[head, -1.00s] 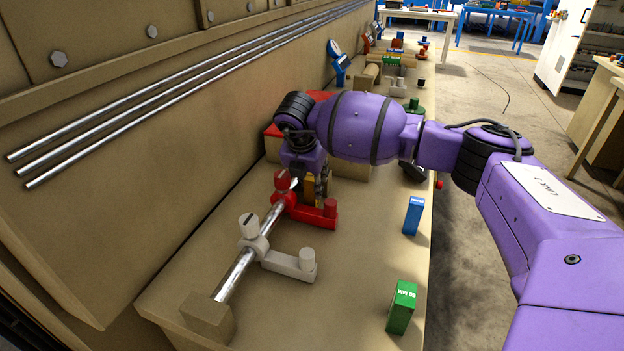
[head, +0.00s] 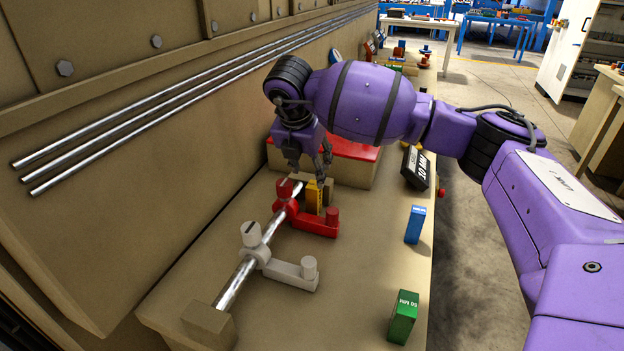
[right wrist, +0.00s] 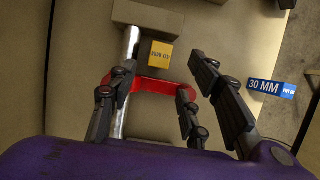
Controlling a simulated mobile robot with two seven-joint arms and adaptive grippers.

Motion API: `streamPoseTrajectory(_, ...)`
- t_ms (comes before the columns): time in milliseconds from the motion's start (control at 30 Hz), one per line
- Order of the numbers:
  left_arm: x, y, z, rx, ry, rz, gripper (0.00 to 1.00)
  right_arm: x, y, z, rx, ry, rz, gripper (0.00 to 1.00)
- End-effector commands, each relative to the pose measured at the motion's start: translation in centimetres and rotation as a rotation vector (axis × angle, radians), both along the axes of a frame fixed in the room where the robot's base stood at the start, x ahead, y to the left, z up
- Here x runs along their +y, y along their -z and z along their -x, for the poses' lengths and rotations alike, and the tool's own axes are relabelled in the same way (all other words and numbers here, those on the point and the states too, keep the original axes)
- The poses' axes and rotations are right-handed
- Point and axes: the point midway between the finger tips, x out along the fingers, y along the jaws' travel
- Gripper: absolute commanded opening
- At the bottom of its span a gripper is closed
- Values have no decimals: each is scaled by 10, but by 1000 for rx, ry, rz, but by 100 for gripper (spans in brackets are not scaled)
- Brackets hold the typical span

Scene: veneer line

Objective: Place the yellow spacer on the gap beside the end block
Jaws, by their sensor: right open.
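The yellow spacer (head: 314,197) stands beside the metal rod (head: 238,279), between the red clamp (head: 317,224) and the brown end block (head: 328,190). The right wrist view shows the spacer (right wrist: 161,55) to the right of the rod, close to the end block (right wrist: 148,17); I cannot tell whether they touch. My right gripper (head: 311,168) is open and empty, above the spacer and red clamp. In the right wrist view its spread fingers (right wrist: 160,80) flank the red clamp, with the spacer free beyond them. My left gripper is not in view.
A white clamp (head: 290,270) sits nearer on the rod, before the near end block (head: 208,324). A blue block (head: 415,224) and a green block (head: 403,317) stand along the bench's right edge. A black display (head: 415,168) and red-topped box (head: 350,147) lie behind. The bench's middle is clear.

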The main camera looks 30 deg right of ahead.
Motion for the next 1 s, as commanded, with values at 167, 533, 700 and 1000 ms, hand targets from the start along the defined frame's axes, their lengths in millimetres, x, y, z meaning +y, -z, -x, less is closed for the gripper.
streamPoseTrajectory(167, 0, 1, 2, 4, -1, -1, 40, 6, -20, 5, -1, 1, 0, 45)
streamPoseTrajectory(533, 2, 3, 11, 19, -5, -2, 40, 8, -25, 7, 1, 0, 1, 45)
streamPoseTrajectory(700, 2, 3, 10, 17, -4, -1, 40, 8, -25, 7, 1, 0, 1, 45)
streamPoseTrajectory(1000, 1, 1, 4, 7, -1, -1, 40, 8, -25, 7, 1, 0, 1, 45)
